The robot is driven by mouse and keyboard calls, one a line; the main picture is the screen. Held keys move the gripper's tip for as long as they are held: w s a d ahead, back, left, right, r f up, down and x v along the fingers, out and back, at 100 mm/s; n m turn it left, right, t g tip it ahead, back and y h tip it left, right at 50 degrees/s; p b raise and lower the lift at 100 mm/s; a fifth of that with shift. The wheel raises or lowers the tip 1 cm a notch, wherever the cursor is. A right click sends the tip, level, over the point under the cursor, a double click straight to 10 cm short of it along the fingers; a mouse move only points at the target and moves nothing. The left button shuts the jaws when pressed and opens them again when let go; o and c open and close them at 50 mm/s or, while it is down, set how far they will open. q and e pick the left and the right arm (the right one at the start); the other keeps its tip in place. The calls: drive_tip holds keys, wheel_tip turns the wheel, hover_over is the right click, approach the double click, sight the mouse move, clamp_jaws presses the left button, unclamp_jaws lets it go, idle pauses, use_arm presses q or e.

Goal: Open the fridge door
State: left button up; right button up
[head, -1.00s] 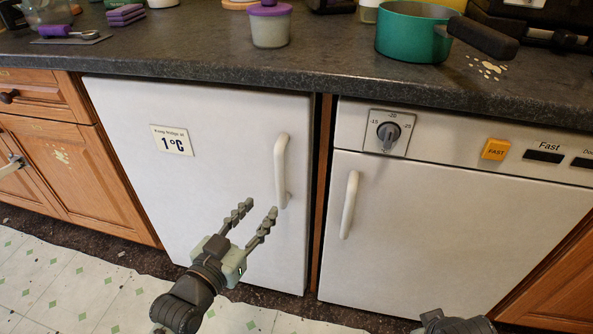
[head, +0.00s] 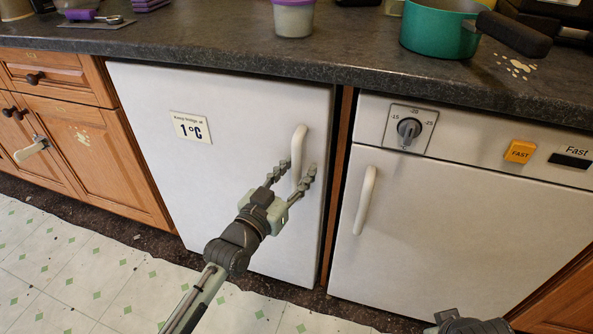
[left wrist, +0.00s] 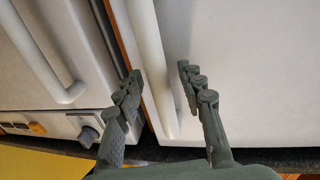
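The fridge is the white under-counter door (head: 230,95) with the "Keep fridge at 1°C" label (head: 192,128). It is shut. Its white vertical handle (head: 299,158) is near the door's right edge. My left gripper (head: 291,175) is open at the handle's lower part, one finger on each side. In the left wrist view the handle (left wrist: 150,60) runs between the open fingers (left wrist: 160,90), with a gap visible to the right finger; whether the left finger touches it I cannot tell. A dark part of my right arm shows at the bottom right; its gripper fingers are not visible.
Right of the fridge, past a narrow wooden strip, is a second white door with its own handle (head: 365,200) and a dial (head: 409,130). Wooden cupboards (head: 85,140) stand left. The dark worktop (head: 350,60) overhangs, holding a green pot (head: 438,30). The floor in front is clear.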

use_arm(q)
drive_tip(key=shift+c, duration=0.6)
clamp_jaws()
drive_tip(key=shift+s, duration=0.1)
